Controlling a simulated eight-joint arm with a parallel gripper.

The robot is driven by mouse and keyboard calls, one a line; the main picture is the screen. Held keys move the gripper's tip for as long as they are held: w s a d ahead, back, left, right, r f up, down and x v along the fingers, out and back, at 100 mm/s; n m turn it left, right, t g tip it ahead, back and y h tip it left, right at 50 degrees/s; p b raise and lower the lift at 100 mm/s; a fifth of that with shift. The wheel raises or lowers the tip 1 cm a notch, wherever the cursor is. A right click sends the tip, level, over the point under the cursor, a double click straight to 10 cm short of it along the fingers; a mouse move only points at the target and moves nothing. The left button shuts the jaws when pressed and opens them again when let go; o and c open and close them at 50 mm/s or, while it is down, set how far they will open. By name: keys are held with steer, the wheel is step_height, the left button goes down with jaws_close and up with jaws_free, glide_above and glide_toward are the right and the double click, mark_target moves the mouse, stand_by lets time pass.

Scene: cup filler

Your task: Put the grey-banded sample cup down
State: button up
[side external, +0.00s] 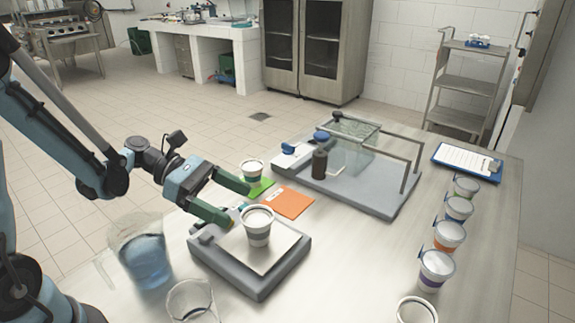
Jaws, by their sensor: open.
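The grey-banded sample cup (258,226) stands upright on the pale plate of a grey scale-like device (250,284) at the front middle of the table. It is filled nearly to its rim with something white. My gripper (238,203) is open, with its two green fingers spread and pointing right. The fingertips are just left of and behind the cup, with nothing held between them.
Another cup (252,169) stands on a green card beyond my far finger, beside an orange card (289,202). A clear blue-tinted beaker (145,258) and an empty glass (192,301) stand front left. Several banded cups line the right, near a clipboard (467,162). A framed apparatus (366,194) stands behind.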

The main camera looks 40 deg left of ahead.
steer(key=s+a+r+m+t+y, duration=0.1)
steer(key=s+a+m+y, duration=0.1)
steer(key=m+y, duration=0.4)
steer(key=s+a+r+m+t+y, duration=0.1)
steer(key=m+y, duration=0.5)
steer(key=m, duration=1.1)
steer(key=shift+s+a+r+y, duration=0.3)
steer(key=shift+s+a+r, duration=0.15)
steer(key=shift+s, duration=0.45)
